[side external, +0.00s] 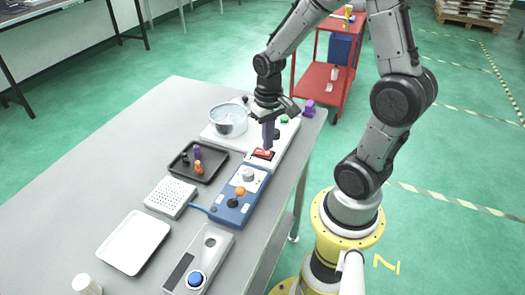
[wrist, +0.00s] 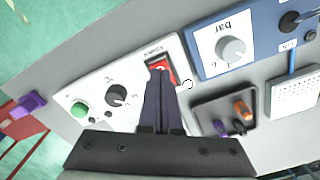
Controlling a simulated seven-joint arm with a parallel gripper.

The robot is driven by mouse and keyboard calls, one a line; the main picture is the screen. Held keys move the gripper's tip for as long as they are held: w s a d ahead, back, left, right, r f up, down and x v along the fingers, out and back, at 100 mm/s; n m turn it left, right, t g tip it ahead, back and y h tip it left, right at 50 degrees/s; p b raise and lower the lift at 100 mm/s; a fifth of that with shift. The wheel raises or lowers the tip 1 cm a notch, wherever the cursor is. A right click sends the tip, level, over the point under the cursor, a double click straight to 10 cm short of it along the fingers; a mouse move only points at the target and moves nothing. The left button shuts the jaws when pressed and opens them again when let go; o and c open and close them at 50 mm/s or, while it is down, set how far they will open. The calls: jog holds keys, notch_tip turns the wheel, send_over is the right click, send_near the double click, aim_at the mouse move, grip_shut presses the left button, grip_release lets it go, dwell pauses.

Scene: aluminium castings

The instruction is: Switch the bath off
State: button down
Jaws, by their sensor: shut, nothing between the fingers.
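The bath is a white unit with a round metal pot (side external: 229,121) and a front panel (wrist: 98,82). The panel carries a red rocker switch (wrist: 163,66) in a black frame, a black knob (wrist: 117,95) and a green button (wrist: 81,109). In the side view the red switch (side external: 263,154) lies at the near end of the unit. My gripper (side external: 267,148) is shut and empty, pointing down over the switch. In the wrist view its fingertips (wrist: 159,73) cover part of the switch. I cannot tell whether they touch it or which way it is tilted.
A blue box with a dial (side external: 240,195) stands close by. A dark tray with small pegs (side external: 182,172), a white perforated block (side external: 171,197), a white tray (side external: 134,243) and a blue-button box (side external: 200,262) are on the table. A purple block (side external: 309,108) is at the far edge.

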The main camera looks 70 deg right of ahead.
jog(key=shift+f, duration=0.8)
dwell(0.4)
jog(key=shift+r, duration=3.55)
